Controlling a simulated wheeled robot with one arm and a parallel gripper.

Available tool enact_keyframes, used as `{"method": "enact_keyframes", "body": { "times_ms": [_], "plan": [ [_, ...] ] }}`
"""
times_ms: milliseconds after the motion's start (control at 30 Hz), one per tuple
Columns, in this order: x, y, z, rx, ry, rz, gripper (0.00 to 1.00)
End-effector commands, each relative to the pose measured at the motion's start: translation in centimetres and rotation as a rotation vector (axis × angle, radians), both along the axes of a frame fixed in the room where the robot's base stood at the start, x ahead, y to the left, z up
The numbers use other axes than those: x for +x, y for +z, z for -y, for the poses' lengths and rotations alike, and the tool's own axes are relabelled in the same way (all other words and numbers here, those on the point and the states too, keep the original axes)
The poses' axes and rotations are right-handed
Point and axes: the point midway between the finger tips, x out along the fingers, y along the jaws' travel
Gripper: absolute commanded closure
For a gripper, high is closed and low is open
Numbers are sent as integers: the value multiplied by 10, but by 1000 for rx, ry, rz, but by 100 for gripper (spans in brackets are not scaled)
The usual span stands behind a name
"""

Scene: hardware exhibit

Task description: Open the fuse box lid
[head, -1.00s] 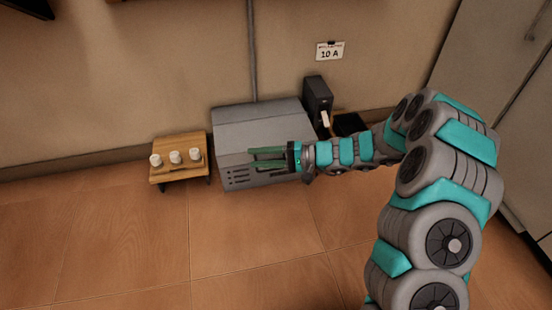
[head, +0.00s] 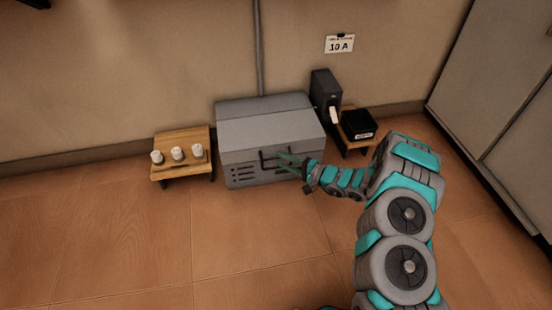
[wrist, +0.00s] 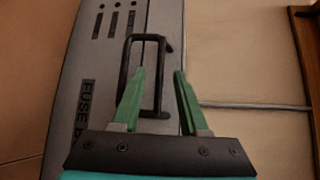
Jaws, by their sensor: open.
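The fuse box (head: 268,118) is a grey box on the floor against the wall, with its sloped lid shut. A dark handle (head: 264,162) sticks out from its front face. My gripper (head: 279,162) is at the front of the box, beside the handle, with its green fingers apart. In the wrist view the handle (wrist: 127,65) is a black loop, and the fuse box (wrist: 82,70) shows part of its label. My gripper (wrist: 160,75) is open there, with one finger overlapping the handle's loop and the other right of it. I cannot tell whether they touch.
A small wooden stand (head: 181,170) with three white fuses is left of the box. A dark upright device (head: 323,92) and a black box (head: 357,124) on a wooden stand are at the right. The floor in front is clear.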

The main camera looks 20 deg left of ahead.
Motion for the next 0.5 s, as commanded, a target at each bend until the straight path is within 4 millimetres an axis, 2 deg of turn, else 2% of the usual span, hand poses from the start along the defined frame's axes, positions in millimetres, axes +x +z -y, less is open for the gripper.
{"method": "enact_keyframes", "body": {
  "times_ms": [33,200,500],
  "plan": [
    [1,-2,-9,-1,4,1,56],
    [6,-4,-28,0,2,1,56],
    [8,-5,-36,1,1,-2,56]
  ]
}}
